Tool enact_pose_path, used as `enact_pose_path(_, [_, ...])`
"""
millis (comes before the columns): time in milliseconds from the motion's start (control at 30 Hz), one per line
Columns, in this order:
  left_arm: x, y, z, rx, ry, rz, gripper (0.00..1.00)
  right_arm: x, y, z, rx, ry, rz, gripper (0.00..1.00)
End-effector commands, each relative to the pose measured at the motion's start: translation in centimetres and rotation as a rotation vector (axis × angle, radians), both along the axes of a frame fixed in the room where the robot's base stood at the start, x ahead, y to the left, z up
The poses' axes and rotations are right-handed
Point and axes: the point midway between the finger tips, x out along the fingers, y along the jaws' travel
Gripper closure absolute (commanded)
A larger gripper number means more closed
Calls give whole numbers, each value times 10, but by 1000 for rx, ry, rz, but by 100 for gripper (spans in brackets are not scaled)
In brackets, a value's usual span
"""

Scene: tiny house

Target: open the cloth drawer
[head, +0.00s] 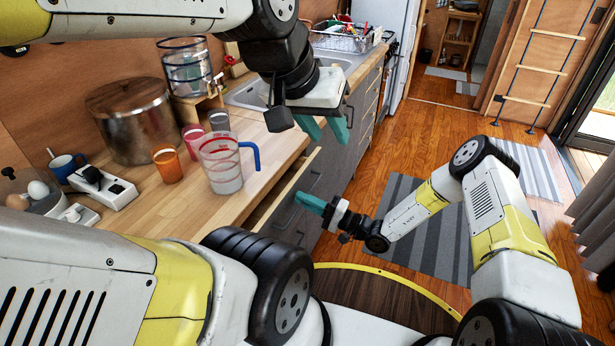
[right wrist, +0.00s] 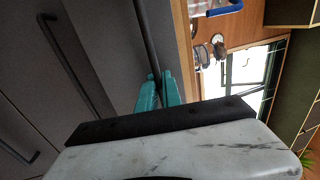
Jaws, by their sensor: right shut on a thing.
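The drawer under the counter has a dark grey front (head: 318,181) and stands partly out, with a narrow opening and its pale wooden edge (head: 283,188) showing beside the counter. My right gripper (head: 308,202) is at this front with its teal fingers closed. In the right wrist view the fingers (right wrist: 157,90) are shut on a dark bar handle (right wrist: 147,40). What lies inside the drawer cannot be made out. My left gripper (head: 325,127) hangs empty above the counter's front edge, its teal fingers apart.
The wooden counter (head: 225,208) holds a measuring jug (head: 220,165), an orange cup (head: 167,164), a metal pot (head: 133,120) and a power strip (head: 103,188). More drawer handles (right wrist: 75,65) are close to my right gripper. A striped rug (head: 400,258) lies on the floor.

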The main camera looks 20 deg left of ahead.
Motion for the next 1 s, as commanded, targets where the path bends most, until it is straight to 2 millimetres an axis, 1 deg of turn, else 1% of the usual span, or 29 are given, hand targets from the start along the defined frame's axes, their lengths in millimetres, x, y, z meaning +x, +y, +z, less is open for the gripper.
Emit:
enact_pose_path(33, [0,0,0,0,0,0,64,0,-16,-2,-4,3,-5,100])
enact_pose_path(100, [0,0,0,0,0,0,64,-1,-36,-2,-5,3,-7,100])
enact_pose_path(700, [0,0,0,0,0,0,64,-15,-202,-2,-5,1,-6,100])
enact_pose_path(800, [0,0,0,0,0,0,64,-17,-227,-2,-5,1,-6,100])
enact_pose_path(1000, [0,0,0,0,0,0,64,-21,-266,-2,-5,0,-4,100])
